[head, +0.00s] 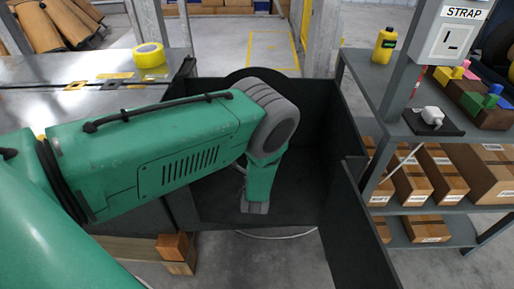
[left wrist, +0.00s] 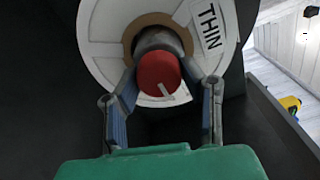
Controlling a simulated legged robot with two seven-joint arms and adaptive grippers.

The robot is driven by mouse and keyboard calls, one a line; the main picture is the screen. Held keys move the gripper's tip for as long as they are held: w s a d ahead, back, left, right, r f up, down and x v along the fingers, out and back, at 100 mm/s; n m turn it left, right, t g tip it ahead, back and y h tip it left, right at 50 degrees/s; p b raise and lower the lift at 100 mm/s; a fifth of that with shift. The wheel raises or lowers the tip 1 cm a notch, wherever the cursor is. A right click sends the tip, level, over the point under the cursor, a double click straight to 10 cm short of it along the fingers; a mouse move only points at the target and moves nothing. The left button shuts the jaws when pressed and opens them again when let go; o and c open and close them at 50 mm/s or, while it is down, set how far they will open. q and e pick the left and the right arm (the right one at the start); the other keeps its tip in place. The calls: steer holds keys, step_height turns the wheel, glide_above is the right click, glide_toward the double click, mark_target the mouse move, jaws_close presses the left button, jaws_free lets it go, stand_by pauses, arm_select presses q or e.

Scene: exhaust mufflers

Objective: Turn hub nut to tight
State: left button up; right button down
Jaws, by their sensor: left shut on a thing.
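In the left wrist view, a red round hub nut (left wrist: 158,73) with a pale line mark sits at the end of a dark hub, in front of a white reel (left wrist: 103,40) with a tan core ring and a label reading THIN. The mark points down and to the right. The two fingers of my left gripper (left wrist: 160,88) are on either side of the nut and shut on it. In the head view my green left arm reaches down into a dark open-topped housing and hides the nut and the reel. My right gripper is in neither view.
The dark housing's walls (head: 330,120) stand close around my left arm. A metal table (head: 50,85) with a yellow tape roll (head: 149,55) is at left.

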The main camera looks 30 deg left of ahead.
arm_select(q)
steer(key=shift+s+f, duration=0.1)
steer(key=shift+f, duration=0.05)
steer(key=o, duration=1.1)
steer(key=shift+o, duration=0.2)
steer(key=v, duration=1.2)
steer(key=shift+f, duration=0.1)
